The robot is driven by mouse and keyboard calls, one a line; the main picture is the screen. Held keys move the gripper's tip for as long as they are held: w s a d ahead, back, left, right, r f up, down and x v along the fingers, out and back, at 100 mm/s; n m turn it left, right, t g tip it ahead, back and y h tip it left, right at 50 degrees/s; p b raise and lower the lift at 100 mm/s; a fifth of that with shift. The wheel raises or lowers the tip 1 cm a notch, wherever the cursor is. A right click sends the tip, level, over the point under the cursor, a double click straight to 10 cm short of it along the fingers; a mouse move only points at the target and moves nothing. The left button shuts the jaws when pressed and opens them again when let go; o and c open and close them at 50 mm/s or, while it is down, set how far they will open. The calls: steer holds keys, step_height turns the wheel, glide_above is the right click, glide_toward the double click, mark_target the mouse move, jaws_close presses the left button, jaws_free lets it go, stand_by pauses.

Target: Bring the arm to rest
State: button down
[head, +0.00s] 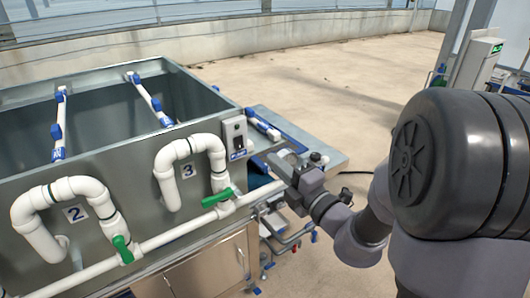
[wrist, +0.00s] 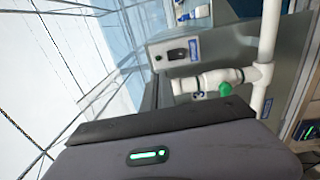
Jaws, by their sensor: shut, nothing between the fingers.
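My gripper (head: 274,162) is at the right end of the grey tank in the head view, beside the switch box and the white pipe. It is shut and nothing shows between its fingers. The fingertips are small and partly hard to make out against the tank end. My arm reaches in from the right, with its large dark joint close to the camera. In the wrist view my gripper's grey housing with a green light fills the bottom, and the fingertips cannot be made out.
The grey tank (head: 110,108) carries white pipes with green valves (head: 123,249), one near the label 3. A switch box (head: 235,133) is on its corner; it also shows in the wrist view (wrist: 176,53). A metal side table (head: 318,150) stands behind. Concrete floor is clear beyond.

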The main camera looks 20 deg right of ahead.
steer(key=shift+s+d, duration=0.1)
steer(key=shift+s, duration=0.1)
stand_by(0.3)
steer(key=s+a+n+g+y, duration=0.3)
steer(key=s+a+n+g, duration=0.25)
steer(key=a+n, duration=0.45)
steer(key=s+a+n+g+y, duration=0.45)
steer(key=s+a+n, duration=0.3)
steer(key=n, duration=0.35)
steer(key=s+d+f+n+g+h, duration=0.1)
steer(key=s+f+n+g+h, duration=0.15)
steer(key=s+n, duration=0.4)
steer(key=s+d+f+n+g+h, duration=0.15)
steer(key=s+n+h, duration=0.25)
steer(key=n, duration=0.6)
steer(key=d+r+n+t+h, duration=0.1)
steer(key=d+n+t+h, duration=0.1)
steer(key=d+n+h, duration=0.2)
steer(key=d+n, duration=0.2)
steer(key=n, duration=0.2)
steer(key=shift+s+d+h, duration=0.15)
steer(key=shift+h, duration=0.25)
